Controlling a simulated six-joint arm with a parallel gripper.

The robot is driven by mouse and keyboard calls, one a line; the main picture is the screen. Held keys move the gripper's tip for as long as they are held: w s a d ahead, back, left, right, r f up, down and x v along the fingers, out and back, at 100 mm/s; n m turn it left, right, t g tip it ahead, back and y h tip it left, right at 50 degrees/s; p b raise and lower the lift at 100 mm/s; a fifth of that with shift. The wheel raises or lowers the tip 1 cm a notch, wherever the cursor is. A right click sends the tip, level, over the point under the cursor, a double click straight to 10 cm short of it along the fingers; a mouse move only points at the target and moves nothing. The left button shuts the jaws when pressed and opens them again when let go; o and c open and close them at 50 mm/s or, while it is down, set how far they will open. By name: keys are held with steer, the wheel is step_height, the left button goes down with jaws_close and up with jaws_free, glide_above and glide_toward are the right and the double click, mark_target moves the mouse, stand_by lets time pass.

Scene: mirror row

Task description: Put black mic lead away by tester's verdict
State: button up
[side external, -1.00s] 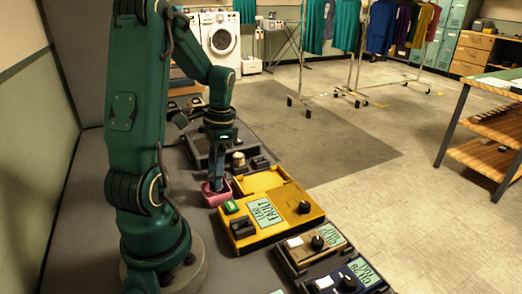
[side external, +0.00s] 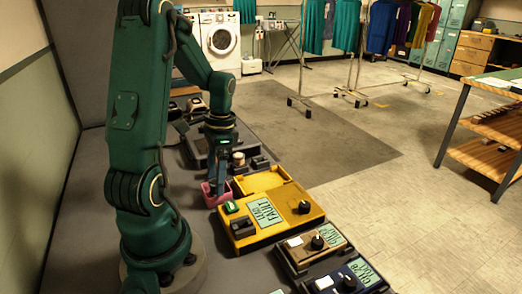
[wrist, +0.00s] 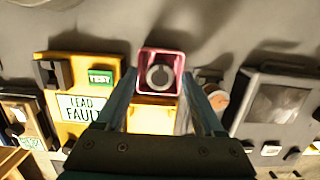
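The yellow tester (side external: 272,222) shows "LEAD FAULT" on its pale green display (wrist: 80,108). A small pink open box (side external: 209,197) stands beside its far-left end. In the wrist view the pink box (wrist: 141,72) holds a round grey ring-like thing (wrist: 159,76); I cannot tell for sure whether it is the black mic lead. My gripper (side external: 219,192) points down by the pink box. In the wrist view my gripper (wrist: 156,76) has its two fingers spread apart, one toward each side of the box, with nothing seen between their tips but the box and its contents.
The tester has a green TEST button (wrist: 101,77), a black knob (side external: 304,207) and a shallow yellow tray (side external: 262,181). A beige unit (side external: 306,250) and a dark blue unit (side external: 350,279) sit nearer the camera. A grey unit with a dark screen (wrist: 278,103) lies beyond the box.

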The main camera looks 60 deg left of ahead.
step_height(320, 180, up, 12)
steer(key=w, duration=0.2)
steer(key=d+t, duration=0.7)
steer(key=d, duration=1.2)
steer(key=shift+s+d, duration=0.3)
steer(key=shift+s, duration=0.15)
